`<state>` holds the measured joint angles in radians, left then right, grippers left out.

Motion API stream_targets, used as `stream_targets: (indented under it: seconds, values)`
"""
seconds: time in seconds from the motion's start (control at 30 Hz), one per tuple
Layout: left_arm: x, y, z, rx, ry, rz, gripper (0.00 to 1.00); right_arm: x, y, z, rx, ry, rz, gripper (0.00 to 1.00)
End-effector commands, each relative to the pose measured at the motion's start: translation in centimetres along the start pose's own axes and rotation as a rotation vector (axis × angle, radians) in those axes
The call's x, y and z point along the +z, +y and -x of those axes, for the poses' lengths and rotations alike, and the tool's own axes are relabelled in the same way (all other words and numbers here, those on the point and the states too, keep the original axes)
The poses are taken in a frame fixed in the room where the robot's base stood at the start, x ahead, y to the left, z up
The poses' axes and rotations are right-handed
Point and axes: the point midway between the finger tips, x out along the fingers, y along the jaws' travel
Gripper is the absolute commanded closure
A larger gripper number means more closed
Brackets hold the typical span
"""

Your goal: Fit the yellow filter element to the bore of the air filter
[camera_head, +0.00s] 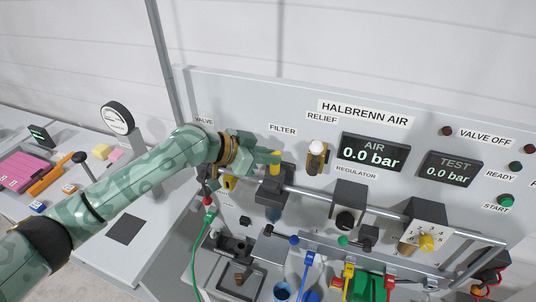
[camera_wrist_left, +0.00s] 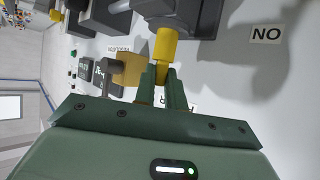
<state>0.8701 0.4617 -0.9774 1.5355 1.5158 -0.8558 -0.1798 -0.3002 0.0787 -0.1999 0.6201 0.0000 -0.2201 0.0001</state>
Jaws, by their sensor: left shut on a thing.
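My left gripper (camera_head: 268,155) comes in from the left below the FILTER label and is shut on the yellow filter element (camera_head: 275,165). In the left wrist view the two green fingers (camera_wrist_left: 163,82) pinch one end of the yellow element (camera_wrist_left: 165,45). The air filter (camera_head: 283,183) is a dark block on the silver pipe with a bluish bowl under it. The element's far end meets the dark filter body (camera_wrist_left: 190,15). The bore is hidden, so I cannot tell how far inside the element is. My right gripper is not in view.
The regulator (camera_head: 347,205) and a box with a yellow knob (camera_head: 427,241) sit further right. A green hose (camera_head: 195,255) hangs below left. A dial gauge (camera_head: 117,117) stands left, behind my arm.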

Motion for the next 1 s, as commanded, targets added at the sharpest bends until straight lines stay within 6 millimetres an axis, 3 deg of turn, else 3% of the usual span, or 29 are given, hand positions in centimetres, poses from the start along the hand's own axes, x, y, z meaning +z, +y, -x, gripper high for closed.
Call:
stream_targets:
  seconds: [1.0]
  values:
    - [2.3, 0.0, -1.3, 0.000, 0.000, 0.001, 1.00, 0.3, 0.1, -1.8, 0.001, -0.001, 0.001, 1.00]
